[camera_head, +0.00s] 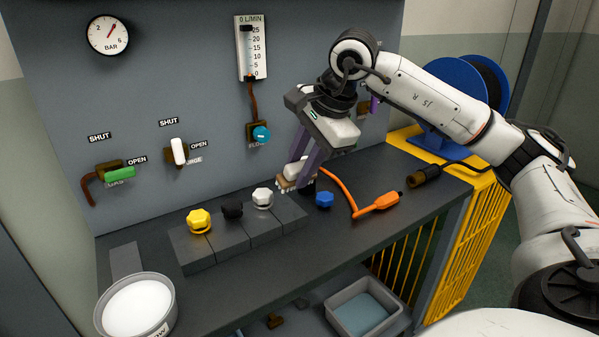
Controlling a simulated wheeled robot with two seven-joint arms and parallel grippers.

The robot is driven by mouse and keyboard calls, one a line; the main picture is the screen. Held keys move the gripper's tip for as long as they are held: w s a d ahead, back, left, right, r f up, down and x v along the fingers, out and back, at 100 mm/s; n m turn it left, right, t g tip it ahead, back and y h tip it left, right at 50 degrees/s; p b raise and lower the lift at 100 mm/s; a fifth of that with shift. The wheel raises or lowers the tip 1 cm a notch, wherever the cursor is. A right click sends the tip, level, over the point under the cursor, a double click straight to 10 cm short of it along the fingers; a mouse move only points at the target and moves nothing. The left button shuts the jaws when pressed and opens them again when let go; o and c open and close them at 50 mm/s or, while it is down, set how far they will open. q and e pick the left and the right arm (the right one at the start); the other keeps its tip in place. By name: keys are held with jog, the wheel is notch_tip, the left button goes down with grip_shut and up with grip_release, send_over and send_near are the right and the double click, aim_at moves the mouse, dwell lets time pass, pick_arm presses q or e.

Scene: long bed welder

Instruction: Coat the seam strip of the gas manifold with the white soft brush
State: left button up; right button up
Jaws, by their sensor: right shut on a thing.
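My right gripper (301,166) reaches down over the bench from the right, its purple fingers shut on a small tan and whitish block-like thing (292,180), which looks like the brush. The gripper hides part of it. It is close to the right end of a row of dark grey blocks (235,246), which may be the manifold. These carry yellow (198,220), black (232,210) and white (263,198) knobs. I cannot tell whether brush and blocks touch, and I cannot make out the seam strip. My left gripper is out of view.
A round pot of white stuff (137,306) stands front left. A blue knob (324,199) and an orange-handled tool (378,204) with its hose lie right of the blocks. Behind rises a grey panel (190,80) with valves and gauges. A grey bin (361,305) sits below the bench.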

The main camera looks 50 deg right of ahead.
aim_at(292, 187)
jog(key=shift+f, duration=0.2)
notch_tip(292, 187, down, 6)
jog(key=b, duration=0.5)
jog(key=shift+w+a+r+p, duration=0.25)
jog(key=shift+a+r+p, duration=0.45)
jog(key=shift+a+p, duration=0.3)
jog(key=a+p, duration=0.2)
jog(key=a, duration=0.1)
jog(key=shift+w+a, duration=0.3)
jog(key=shift+w, duration=0.1)
jog(key=w+a+p, duration=0.1)
jog(key=a, duration=0.4)
jog(key=w+a+p, duration=0.1)
jog(key=a, duration=0.4)
jog(key=w+a+p, duration=0.1)
jog(key=a, duration=0.4)
jog(key=shift+w+a+f, duration=0.15)
jog(key=shift+w+a, duration=0.05)
jog(key=shift+w, duration=0.2)
jog(key=shift+w+a, duration=0.25)
jog(key=shift+a, duration=0.75)
